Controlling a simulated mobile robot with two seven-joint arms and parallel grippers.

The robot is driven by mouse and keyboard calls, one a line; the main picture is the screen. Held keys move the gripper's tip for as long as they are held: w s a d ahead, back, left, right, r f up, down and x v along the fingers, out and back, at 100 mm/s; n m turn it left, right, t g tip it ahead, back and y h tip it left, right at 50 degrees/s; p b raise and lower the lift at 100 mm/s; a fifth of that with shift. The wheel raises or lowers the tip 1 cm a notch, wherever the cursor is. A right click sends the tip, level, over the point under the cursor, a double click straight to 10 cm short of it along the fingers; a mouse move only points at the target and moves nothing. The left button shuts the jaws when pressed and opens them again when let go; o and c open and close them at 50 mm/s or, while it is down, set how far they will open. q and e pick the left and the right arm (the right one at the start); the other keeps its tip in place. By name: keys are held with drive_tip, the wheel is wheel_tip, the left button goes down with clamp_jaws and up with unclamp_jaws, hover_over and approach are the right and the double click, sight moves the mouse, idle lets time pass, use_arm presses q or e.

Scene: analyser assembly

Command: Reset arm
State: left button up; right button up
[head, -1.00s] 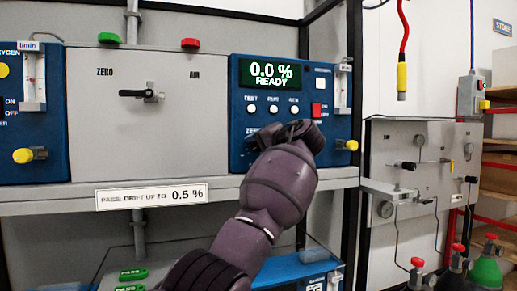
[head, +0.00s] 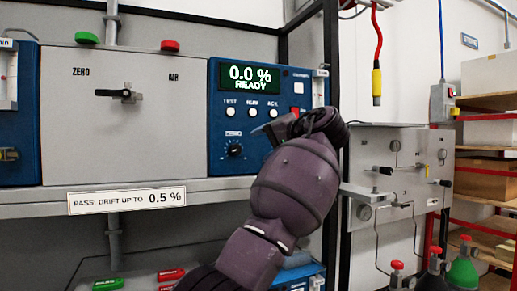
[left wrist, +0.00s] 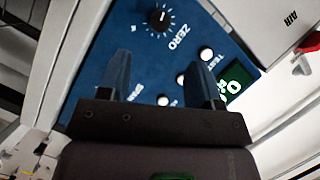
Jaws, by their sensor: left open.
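My left arm reaches up in front of the blue analyser panel (head: 222,112) in the head view. Its gripper (head: 268,128) is partly hidden by its own wrist and covers the panel's lower right. In the left wrist view the two fingers (left wrist: 160,70) stand apart with nothing between them, facing the panel. The ZERO knob (left wrist: 160,19) lies beyond the fingers there, and I see no contact. The panel's screen (head: 250,76) reads 0.0 % READY. TEST, RUN and ACK buttons (head: 251,112) sit below it. My right gripper is not in view.
A grey panel (head: 125,140) with a black valve handle (head: 120,93) stands left of the analyser. A shelf edge (head: 40,208) with a drift label (head: 126,197) runs below. A black post (head: 331,200) stands close right of my arm. A red hose (head: 377,40) hangs further right.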

use_arm(q)
drive_tip(key=shift+r, duration=0.1)
idle(0.4)
